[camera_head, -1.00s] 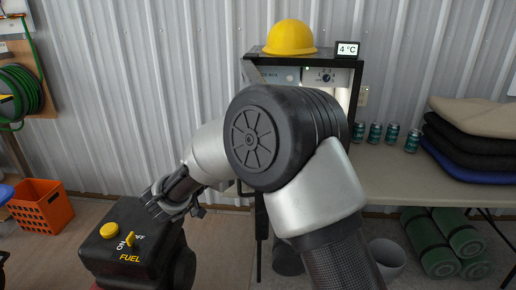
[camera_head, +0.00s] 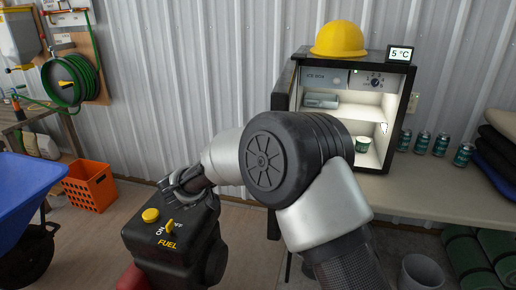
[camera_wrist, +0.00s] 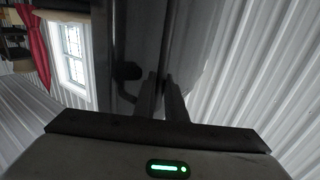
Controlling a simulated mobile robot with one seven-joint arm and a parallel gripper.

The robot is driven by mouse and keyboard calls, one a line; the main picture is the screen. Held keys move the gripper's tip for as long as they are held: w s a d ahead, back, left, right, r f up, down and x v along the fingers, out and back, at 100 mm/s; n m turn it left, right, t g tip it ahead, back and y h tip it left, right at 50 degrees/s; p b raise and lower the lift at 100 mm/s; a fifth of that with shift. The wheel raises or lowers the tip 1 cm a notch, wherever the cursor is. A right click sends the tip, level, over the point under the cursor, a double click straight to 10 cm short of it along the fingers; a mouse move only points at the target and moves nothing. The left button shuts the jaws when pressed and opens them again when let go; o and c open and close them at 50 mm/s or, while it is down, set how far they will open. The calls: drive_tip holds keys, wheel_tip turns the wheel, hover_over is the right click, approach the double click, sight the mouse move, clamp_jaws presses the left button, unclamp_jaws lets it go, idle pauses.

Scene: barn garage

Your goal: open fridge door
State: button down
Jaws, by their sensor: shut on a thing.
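The small black fridge (camera_head: 409,118) stands on the table with its lit inside showing white shelves, a grey box and a green-and-white tub. Its dark door (camera_head: 283,88) stands open at the left side, seen nearly edge-on and partly hidden by my arm. In the wrist view my gripper (camera_wrist: 163,90) is shut on the dark glossy door (camera_wrist: 135,40); whether it holds a handle or the edge is too dark to tell. In the head view my fingertips are not clear.
A black fuel unit (camera_head: 172,240) is close below my wrist. A yellow helmet (camera_head: 339,38) and a temperature display (camera_head: 400,54) sit on the fridge. Cans (camera_head: 422,143) stand to its right. A blue wheelbarrow (camera_head: 25,190) and orange crate (camera_head: 90,187) are at left.

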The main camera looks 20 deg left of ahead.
drive_tip(key=c, duration=2.1)
unclamp_jaws()
drive_tip(key=p+v, duration=0.1)
drive_tip(key=v, duration=1.6)
drive_tip(key=shift+s+f+p, duration=0.1)
drive_tip(key=shift+s+p, duration=0.1)
drive_tip(key=shift+p, duration=0.1)
